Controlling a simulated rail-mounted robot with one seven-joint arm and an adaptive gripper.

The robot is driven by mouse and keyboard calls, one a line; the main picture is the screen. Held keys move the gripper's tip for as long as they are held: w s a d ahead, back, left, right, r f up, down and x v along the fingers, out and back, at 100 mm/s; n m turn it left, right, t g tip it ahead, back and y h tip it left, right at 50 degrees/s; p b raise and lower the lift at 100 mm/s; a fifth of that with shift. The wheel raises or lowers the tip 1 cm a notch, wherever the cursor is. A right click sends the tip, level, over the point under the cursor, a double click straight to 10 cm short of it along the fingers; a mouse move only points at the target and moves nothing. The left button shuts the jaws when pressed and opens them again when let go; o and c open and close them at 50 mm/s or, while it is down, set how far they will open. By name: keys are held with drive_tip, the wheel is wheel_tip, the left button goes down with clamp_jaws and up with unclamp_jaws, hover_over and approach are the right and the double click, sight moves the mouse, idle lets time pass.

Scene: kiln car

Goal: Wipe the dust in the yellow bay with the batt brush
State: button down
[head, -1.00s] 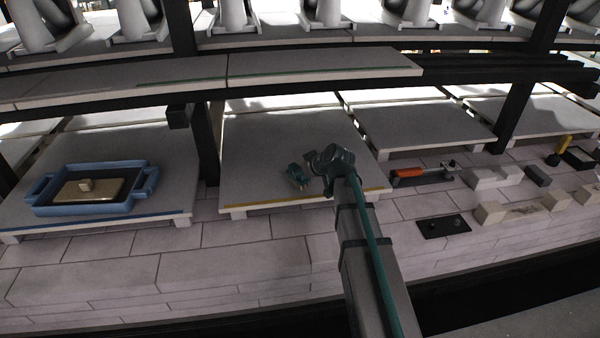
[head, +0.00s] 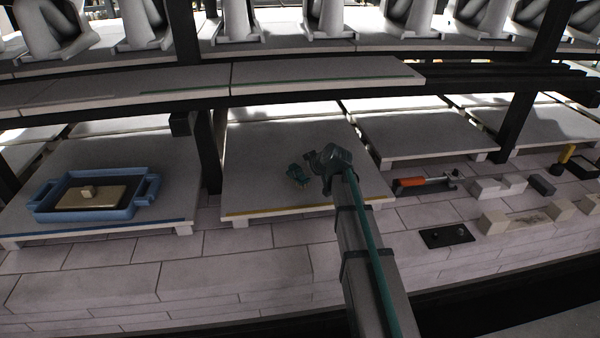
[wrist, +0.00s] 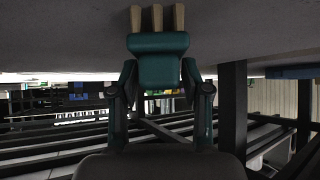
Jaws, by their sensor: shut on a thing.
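The yellow bay (head: 255,150) is a grey slab with a yellow stripe along its front edge, in the middle of the head view. My gripper (wrist: 160,78) is shut on the batt brush (wrist: 158,45), one finger on each side of its teal block. The brush has several tan bristle tufts, which reach the grey slab surface in the wrist view; I cannot tell how hard they press. In the head view my gripper (head: 300,174) is low over the right half of the yellow bay. I cannot make out any dust there.
A blue tray (head: 140,200) holding a tan block stands in the blue-striped bay at left. Dark posts (head: 207,150) and a shelf (head: 320,72) bound the yellow bay. An orange-handled tool (head: 410,182) and several pale blocks lie on the bricks at right.

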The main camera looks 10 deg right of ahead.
drive_tip(key=shift+w, duration=2.55)
drive_tip(key=shift+s, duration=0.1)
drive_tip(key=shift+s+b, duration=0.3)
drive_tip(key=shift+s, duration=2.2)
drive_tip(key=shift+s, duration=0.1)
drive_tip(key=shift+s, duration=2.45)
drive_tip(key=shift+s, duration=2.55)
